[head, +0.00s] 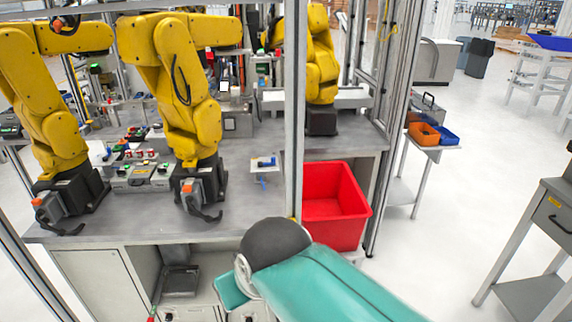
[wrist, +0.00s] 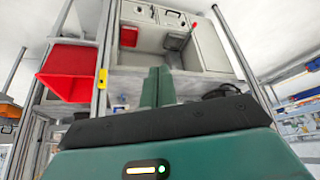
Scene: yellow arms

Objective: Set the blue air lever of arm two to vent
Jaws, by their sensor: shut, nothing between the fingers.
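A small blue lever-like part (head: 265,162) sits on a pale plate on the grey bench, right of the middle yellow arm (head: 190,90). A thin blue piece hangs below it. The part is too small to tell its lever position, and no label naming arm two is readable. In the wrist view, my gripper (wrist: 157,72) shows as two green fingers closed together with nothing between them, pointing toward the bench and the cabinet under it. In the head view, my own teal arm covers the lower middle, and the fingertips cannot be made out.
A metal post (head: 296,110) stands just right of the blue part. A red bin (head: 340,235) is right of the post, and it also shows in the wrist view (wrist: 68,72). Other yellow arms (head: 45,95) stand on the bench.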

